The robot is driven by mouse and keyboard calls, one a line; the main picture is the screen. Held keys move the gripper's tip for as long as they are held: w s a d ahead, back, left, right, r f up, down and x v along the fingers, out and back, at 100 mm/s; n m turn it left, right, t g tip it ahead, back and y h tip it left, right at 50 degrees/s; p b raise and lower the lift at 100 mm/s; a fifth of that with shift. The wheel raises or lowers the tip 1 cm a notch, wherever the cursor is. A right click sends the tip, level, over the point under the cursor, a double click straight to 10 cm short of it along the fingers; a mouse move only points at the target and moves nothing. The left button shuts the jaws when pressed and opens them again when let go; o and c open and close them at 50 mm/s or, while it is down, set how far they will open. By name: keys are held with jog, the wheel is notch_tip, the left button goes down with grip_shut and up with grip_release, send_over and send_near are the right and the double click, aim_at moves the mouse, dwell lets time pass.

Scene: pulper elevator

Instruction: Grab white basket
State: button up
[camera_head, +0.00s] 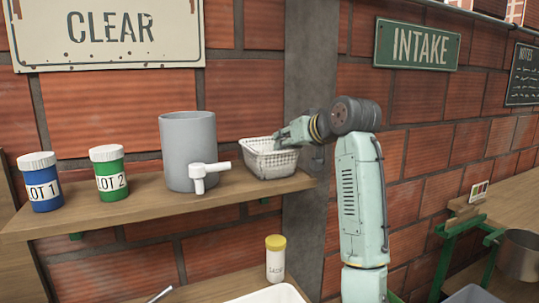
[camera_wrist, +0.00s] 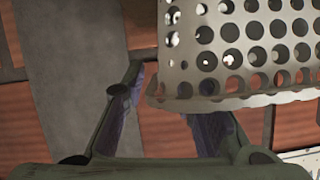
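The white basket (camera_head: 270,158), perforated with a flared rim, stands upright on the wooden shelf near its right end. In the wrist view, the basket (camera_wrist: 245,50) fills the upper right. My gripper (camera_head: 284,136) is at the basket's right rear rim in the head view. In the wrist view my gripper (camera_wrist: 168,98) has its fingers spread. The left finger is outside the basket, to the left of its wall. The right finger passes behind the rim, which hides its tip. I cannot tell whether either finger touches the basket.
The shelf (camera_head: 120,205) also holds a grey canister with a white tap (camera_head: 188,140), a blue LOT 1 jar (camera_head: 40,185) and a green LOT 2 jar (camera_head: 109,172). A yellow-lidded shaker (camera_head: 275,260) stands below. The brick wall and a grey column are close behind.

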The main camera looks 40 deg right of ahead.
jog(key=shift+w+d+f, duration=0.1)
jog(key=shift+w+f, duration=0.15)
jog(key=shift+w, duration=0.3)
jog(key=shift+c, duration=0.6)
grip_shut()
